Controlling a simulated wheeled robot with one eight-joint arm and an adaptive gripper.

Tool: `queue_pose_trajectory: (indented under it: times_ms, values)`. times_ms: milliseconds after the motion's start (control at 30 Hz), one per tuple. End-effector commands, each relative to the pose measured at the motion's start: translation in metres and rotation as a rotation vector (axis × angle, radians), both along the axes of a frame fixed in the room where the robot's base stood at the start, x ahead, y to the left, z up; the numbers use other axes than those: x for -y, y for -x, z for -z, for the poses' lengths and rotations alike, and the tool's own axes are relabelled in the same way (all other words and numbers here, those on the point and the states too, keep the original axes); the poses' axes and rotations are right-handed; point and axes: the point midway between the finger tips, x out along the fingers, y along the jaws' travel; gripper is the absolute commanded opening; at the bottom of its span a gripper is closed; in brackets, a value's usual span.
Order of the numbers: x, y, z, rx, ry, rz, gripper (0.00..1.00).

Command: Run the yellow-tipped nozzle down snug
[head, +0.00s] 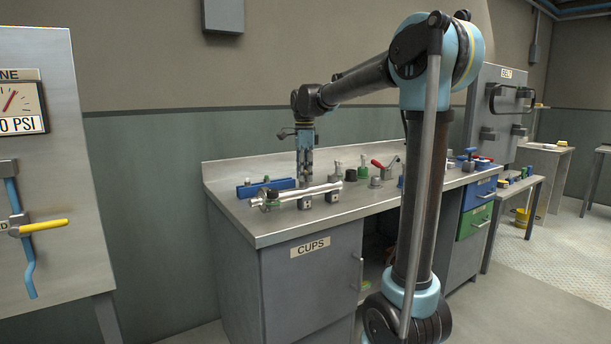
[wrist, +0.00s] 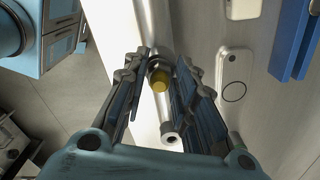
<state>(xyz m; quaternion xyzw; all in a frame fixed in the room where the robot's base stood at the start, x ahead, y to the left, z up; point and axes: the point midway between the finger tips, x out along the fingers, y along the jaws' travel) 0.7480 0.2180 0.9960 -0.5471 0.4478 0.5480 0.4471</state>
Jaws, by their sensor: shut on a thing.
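The yellow-tipped nozzle (wrist: 160,80) shows end-on between my fingers in the wrist view, its yellow tip facing the camera. It stands along a pale metal tube (wrist: 153,22) that passes beneath my gripper. My gripper (head: 305,178) points straight down over this tube (head: 290,194) on the bench in the head view. In the wrist view my gripper (wrist: 161,58) has a finger on each side of the nozzle and is shut on it. The nozzle's lower part and its seating are hidden, and in the head view I cannot make the nozzle out.
A blue block (head: 265,187) lies behind the tube on the metal bench (head: 240,212). Several small fittings and a red-handled clamp (head: 383,164) stand to the right. A gauge panel (head: 55,150) stands at the left. The bench's front left corner is clear.

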Motion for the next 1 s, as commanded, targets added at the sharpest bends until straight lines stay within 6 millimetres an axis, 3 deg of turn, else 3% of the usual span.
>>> queue_pose_trajectory:
  times_ms: [267, 1000]
  values:
    - [0.0, -0.0022, 0.0015, 0.005, -0.001, 0.141, 0.12]
    - [0.0006, -0.003, 0.0024, 0.006, -0.001, 0.302, 0.12]
